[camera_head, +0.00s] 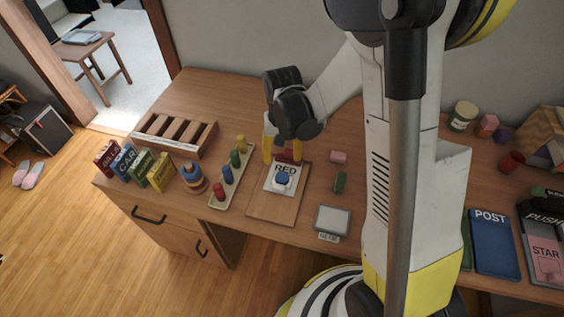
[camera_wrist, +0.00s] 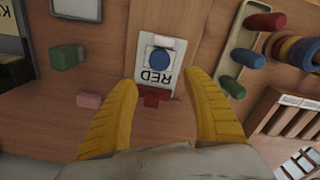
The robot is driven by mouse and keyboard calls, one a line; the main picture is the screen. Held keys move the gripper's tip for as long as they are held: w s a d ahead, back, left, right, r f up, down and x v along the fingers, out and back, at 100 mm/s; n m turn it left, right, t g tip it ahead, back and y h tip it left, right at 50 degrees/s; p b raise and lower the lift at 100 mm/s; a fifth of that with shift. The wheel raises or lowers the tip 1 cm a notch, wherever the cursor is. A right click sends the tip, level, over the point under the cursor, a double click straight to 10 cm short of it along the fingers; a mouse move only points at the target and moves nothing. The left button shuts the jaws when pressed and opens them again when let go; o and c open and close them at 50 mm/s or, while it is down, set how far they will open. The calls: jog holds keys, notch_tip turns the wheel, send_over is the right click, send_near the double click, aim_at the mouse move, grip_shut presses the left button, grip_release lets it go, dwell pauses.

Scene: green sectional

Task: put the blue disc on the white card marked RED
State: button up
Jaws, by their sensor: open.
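The blue disc (camera_head: 282,179) lies on the white card (camera_head: 270,186) marked RED, on a wooden board on the desk. The wrist view also shows the blue disc (camera_wrist: 159,57) inside the edges of the card (camera_wrist: 146,68), beside the printed word. My gripper (camera_head: 282,157) is open, with its yellow fingers at the card's far edge. In the wrist view my gripper (camera_wrist: 161,80) has its fingers spread apart with no disc between them. Whether the fingertips touch the board cannot be told.
A red block (camera_wrist: 151,101) lies just beyond the card, between the fingers' lines. A tray of coloured pegs (camera_head: 228,176) stands left of the board (camera_head: 278,207). A pink block (camera_head: 338,157), a green block (camera_head: 341,182) and a grey-topped square (camera_head: 333,220) lie to the right.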

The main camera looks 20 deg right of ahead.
jog(key=s+r+n+t, duration=0.1)
jog(key=s+r+t, duration=0.2)
jog(key=s+r, duration=0.3)
jog(key=s+r+n+t, duration=0.1)
jog(key=s+r+t, duration=0.3)
jog(key=r, duration=1)
jog(key=s, duration=0.3)
jog(key=shift+r+n, duration=0.3)
